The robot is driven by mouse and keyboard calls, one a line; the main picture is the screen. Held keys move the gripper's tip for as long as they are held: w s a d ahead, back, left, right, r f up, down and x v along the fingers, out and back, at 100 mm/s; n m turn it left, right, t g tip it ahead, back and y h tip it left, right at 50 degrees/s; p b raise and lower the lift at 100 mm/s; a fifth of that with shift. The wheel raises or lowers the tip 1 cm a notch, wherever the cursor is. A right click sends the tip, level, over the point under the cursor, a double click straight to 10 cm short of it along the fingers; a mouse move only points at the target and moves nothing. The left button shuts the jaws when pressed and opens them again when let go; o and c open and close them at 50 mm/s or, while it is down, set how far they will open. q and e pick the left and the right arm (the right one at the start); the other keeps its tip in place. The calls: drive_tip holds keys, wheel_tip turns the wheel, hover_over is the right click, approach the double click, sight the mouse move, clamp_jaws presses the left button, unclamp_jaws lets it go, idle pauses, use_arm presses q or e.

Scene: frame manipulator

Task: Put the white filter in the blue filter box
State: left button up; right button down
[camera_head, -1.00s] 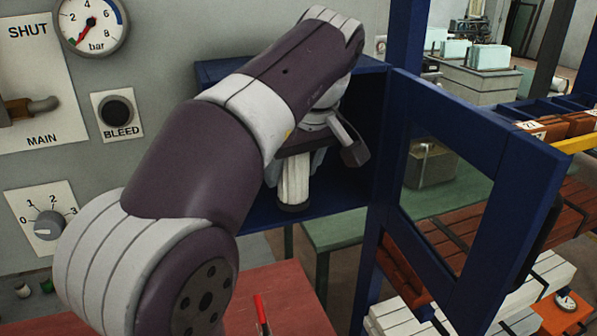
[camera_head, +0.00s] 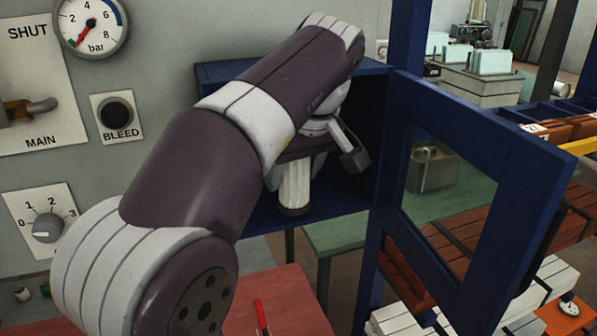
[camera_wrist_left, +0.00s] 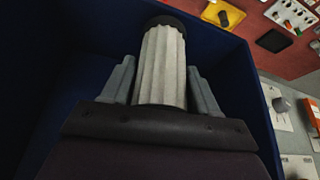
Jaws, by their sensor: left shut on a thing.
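The white filter (camera_head: 294,187) is a pleated white cylinder with a dark end cap. It stands roughly upright inside the open blue filter box (camera_head: 345,190), near its floor; I cannot tell whether it touches. My left gripper (camera_head: 296,168) reaches into the box and is shut on the filter, largely hidden by my arm in the head view. In the left wrist view the filter (camera_wrist_left: 161,68) sits between the two grey fingers (camera_wrist_left: 160,85), with the blue box walls (camera_wrist_left: 235,75) around it. My right gripper is not in view.
The box's framed blue door (camera_head: 470,190) stands open on the right. A grey panel (camera_head: 165,50) with a pressure gauge (camera_head: 91,22) and knobs is on the left. A red table (camera_head: 275,290) with a red pen-like object (camera_head: 260,313) is below. A green table (camera_head: 345,232) stands behind.

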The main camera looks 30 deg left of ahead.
use_arm(q)
drive_tip(key=shift+w+a+f, duration=0.15)
drive_tip(key=shift+w+f, duration=0.05)
drive_tip(key=shift+f, duration=0.35)
drive_tip(key=shift+f+b, duration=0.3)
drive_tip(key=shift+f, duration=0.05)
drive_tip(key=o, duration=1.2)
drive_tip(key=shift+s, duration=0.1)
